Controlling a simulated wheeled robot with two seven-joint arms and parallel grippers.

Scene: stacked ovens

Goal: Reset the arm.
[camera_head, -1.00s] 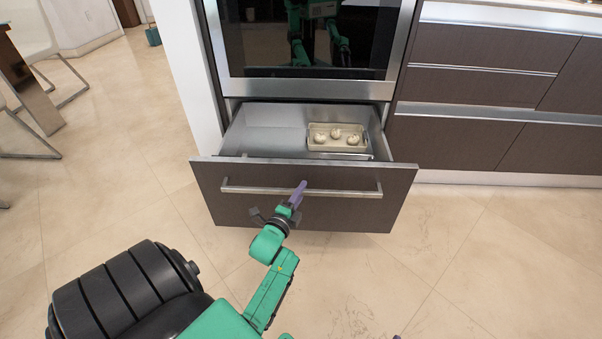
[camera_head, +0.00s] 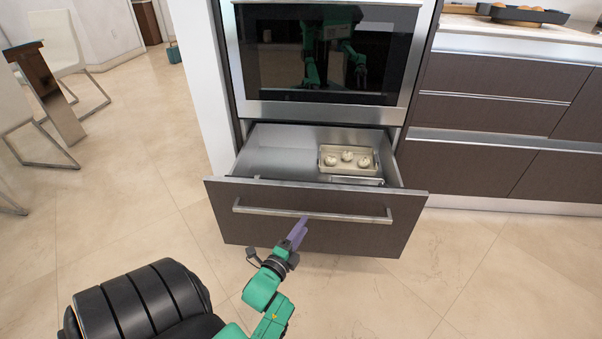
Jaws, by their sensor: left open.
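My green left arm reaches up from the bottom of the head view. Its left gripper (camera_head: 298,232), with purple fingers, is open in front of the drawer front, just below the handle bar (camera_head: 312,214). I cannot tell whether it touches the handle. The drawer (camera_head: 270,155) under the oven stands pulled open. Inside it, at the right, is a tray (camera_head: 325,172) with several small pale round items (camera_head: 347,156). My right gripper does not show.
The oven (camera_head: 330,60) with dark glass is above the drawer. Brown cabinets (camera_head: 490,165) stand to the right, with a dark tray (camera_head: 520,14) on the counter. A white chair (camera_head: 55,45) and a table are at the far left. The tiled floor between is clear.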

